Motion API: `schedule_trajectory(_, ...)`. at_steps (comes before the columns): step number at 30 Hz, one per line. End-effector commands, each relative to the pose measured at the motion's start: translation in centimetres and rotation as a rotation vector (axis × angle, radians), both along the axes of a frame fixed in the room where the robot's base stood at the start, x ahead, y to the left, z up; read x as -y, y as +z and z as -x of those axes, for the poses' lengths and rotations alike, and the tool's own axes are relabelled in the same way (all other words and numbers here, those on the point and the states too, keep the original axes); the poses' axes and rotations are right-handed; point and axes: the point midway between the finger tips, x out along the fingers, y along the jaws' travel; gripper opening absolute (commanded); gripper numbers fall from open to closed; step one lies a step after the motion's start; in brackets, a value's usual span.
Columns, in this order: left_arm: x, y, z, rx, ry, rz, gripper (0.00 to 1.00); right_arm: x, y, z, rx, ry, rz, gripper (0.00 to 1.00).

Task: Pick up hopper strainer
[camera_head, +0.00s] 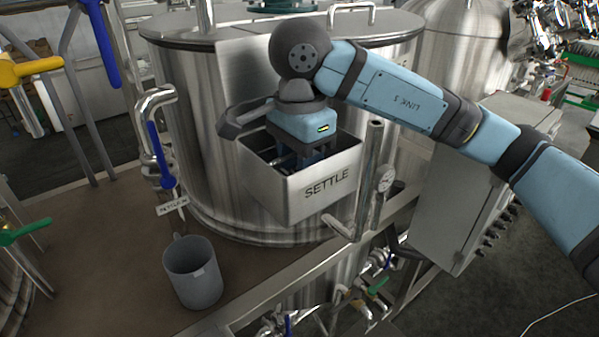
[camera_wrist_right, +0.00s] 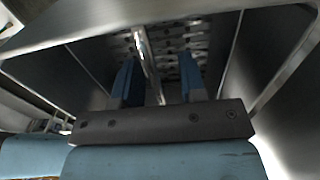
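The hopper strainer shows in the right wrist view as a perforated metal plate (camera_wrist_right: 172,38) with a thin metal rod (camera_wrist_right: 147,55) rising from it. It lies inside the steel box marked SETTLE (camera_head: 326,187). My right gripper (camera_head: 303,158) reaches down into this box from above. In the right wrist view its two blue fingers (camera_wrist_right: 158,62) are apart, with the rod between them and nearer the left finger. I see no clear contact with the rod. In the head view the box's front wall and the gripper hide the strainer. My left gripper is out of view.
The box is at the front of a large steel tank (camera_head: 215,150). A grey cabinet (camera_head: 455,200) stands further right.

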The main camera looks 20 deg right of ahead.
Motion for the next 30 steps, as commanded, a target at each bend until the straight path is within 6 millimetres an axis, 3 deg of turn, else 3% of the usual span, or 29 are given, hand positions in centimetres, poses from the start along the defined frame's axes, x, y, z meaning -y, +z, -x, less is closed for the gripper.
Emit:
schedule_trajectory(2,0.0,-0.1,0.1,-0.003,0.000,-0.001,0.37,0.0,0.0,0.0,0.000,0.000,0.000,0.36)
schedule_trajectory(6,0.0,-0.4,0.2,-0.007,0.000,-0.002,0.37,0.0,0.0,0.0,0.000,0.000,0.000,0.04)
schedule_trajectory(7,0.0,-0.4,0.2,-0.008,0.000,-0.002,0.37,0.0,0.0,0.0,0.000,0.000,0.000,0.00)
schedule_trajectory(20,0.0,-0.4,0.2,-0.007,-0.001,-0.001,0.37,0.0,0.4,0.0,0.001,0.000,0.000,0.00)
schedule_trajectory(30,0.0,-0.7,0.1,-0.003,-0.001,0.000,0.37,0.0,4.6,-0.1,0.004,0.000,0.000,0.00)
